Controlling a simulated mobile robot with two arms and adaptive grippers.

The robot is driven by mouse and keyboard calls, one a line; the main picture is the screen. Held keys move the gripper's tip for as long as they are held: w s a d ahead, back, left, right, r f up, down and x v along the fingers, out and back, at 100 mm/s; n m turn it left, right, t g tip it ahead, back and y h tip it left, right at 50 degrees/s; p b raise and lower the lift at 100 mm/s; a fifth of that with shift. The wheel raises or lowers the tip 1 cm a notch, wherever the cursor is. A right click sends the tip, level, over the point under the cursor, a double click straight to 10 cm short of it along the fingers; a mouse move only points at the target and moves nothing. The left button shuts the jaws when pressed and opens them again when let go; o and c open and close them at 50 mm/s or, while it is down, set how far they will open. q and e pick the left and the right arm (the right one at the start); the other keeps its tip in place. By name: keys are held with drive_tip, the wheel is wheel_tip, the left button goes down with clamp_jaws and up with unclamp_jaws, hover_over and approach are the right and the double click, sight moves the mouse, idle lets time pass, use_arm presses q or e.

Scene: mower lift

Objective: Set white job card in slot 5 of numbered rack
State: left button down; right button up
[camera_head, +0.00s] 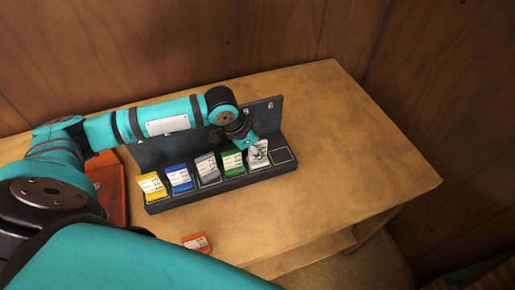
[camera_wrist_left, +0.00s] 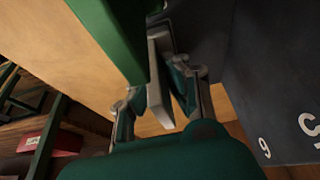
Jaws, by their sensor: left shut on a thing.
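The numbered rack (camera_head: 212,185) is a dark stand with a tall back panel on the table. Yellow, blue, grey and green cards stand in its first places from the left. The white job card (camera_head: 258,157) is at the fifth place, right of the green card (camera_head: 233,163). My left gripper (camera_head: 250,149) comes down from behind and is shut on the white card. In the left wrist view a pale card (camera_wrist_left: 159,82) sits between the fingers, beside a large green surface (camera_wrist_left: 115,35). Whether its lower edge touches the slot floor is hidden. My right gripper is out of view.
The sixth place (camera_head: 282,156) at the right end is empty. An orange card (camera_head: 197,242) lies near the table's front edge. An orange tray (camera_head: 108,186) is left of the rack, partly behind my arm. The table (camera_head: 350,150) is clear to the right.

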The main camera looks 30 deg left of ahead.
use_arm(q)
drive_tip(key=shift+f, duration=0.1)
drive_tip(key=c, duration=1.4)
unclamp_jaws()
drive_tip(key=b+v, duration=0.1)
drive_tip(key=v, duration=1.1)
